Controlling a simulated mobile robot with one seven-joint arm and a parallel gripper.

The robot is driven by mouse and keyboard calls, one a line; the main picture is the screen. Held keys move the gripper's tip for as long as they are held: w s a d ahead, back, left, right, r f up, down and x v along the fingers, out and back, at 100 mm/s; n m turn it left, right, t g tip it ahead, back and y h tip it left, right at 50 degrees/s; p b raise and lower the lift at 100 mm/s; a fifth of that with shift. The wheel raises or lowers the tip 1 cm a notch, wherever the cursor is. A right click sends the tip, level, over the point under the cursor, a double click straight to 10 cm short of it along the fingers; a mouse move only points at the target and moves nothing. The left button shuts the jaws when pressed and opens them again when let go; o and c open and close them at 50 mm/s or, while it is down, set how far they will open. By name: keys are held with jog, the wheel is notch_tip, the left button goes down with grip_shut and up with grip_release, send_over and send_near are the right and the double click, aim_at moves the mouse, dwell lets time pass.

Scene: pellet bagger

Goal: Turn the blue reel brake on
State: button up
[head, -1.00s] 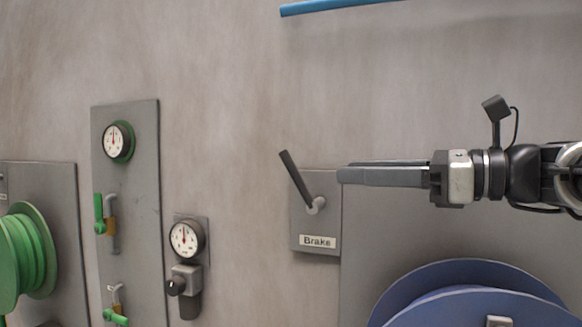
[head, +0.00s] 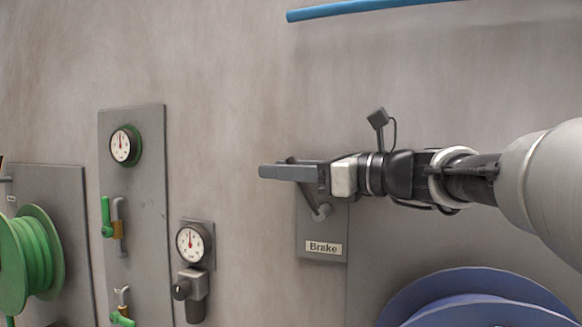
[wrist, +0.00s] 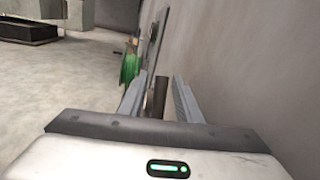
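The brake lever (head: 309,199) is a dark bar on a grey plate (head: 335,225) labelled "Brake". Its pivot shows below my gripper, and the bar leans up and left. The bar's upper part is mostly hidden by the fingers in the head view. The blue reel (head: 465,290) is at the lower right. My gripper (head: 268,171) points left across the lever. In the wrist view the fingers (wrist: 158,95) are apart, with the dark lever (wrist: 160,94) standing between them and a gap on each side.
A grey panel (head: 152,250) with a gauge and green-handled valves is to the left. Between it and the brake plate is another gauge (head: 190,243) with a black knob. A green reel (head: 32,255) is at far left. A blue pipe (head: 365,10) runs above. The wall between is bare.

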jog(key=shift+x, duration=0.75)
grip_shut()
